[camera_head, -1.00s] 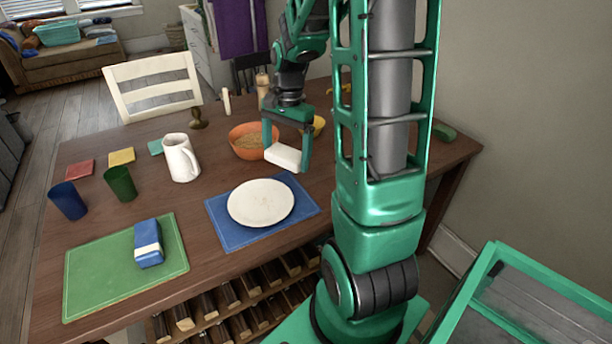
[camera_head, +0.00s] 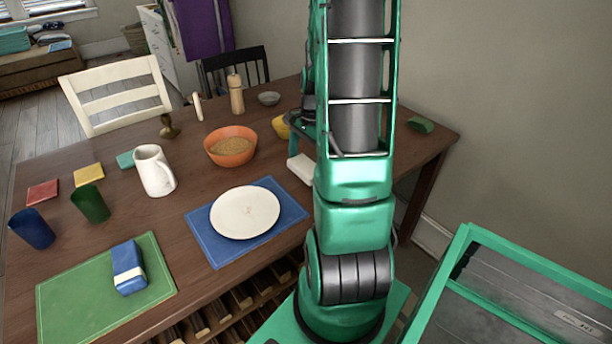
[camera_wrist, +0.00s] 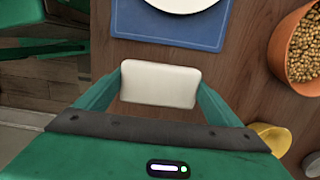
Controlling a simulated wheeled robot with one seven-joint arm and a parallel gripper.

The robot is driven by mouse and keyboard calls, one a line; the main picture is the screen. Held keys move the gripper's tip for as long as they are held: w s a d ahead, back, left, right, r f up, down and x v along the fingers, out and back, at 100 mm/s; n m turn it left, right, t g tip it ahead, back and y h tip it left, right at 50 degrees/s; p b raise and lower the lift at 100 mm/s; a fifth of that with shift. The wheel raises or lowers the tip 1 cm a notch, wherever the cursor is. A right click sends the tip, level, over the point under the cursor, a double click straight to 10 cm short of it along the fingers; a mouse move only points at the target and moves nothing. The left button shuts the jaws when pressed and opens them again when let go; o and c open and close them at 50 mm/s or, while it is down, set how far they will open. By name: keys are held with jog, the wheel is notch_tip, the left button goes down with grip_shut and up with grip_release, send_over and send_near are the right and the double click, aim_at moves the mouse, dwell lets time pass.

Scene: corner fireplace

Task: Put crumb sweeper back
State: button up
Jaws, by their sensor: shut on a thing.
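My gripper (camera_wrist: 160,80) is shut on a white rounded block, which I take to be the crumb sweeper (camera_wrist: 160,85). Its fingers grip the block's two short ends in the wrist view. In the head view the white block (camera_head: 301,169) hangs over the right part of the table, right of the blue placemat. My arm hides part of my gripper and possibly the block's right end. In the wrist view the block is above bare wood close to the table's edge, just below the blue placemat.
The wooden table (camera_head: 200,123) holds a white plate (camera_head: 245,212) on a blue placemat (camera_head: 290,205), an orange bowl (camera_head: 230,158), a yellow bowl (camera_head: 281,127), a white pitcher (camera_head: 155,172) and a blue block (camera_head: 128,267) on a green placemat (camera_head: 75,305). A green item (camera_head: 421,125) lies far right.

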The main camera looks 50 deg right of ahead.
jog(key=shift+w+d+f, duration=0.15)
jog(key=shift+d+f, duration=0.5)
jog(key=shift+d, duration=0.25)
jog(key=shift+f, duration=1.9)
jog(key=o, duration=0.9)
jog(key=shift+f, duration=0.1)
jog(key=shift+o, duration=0.2)
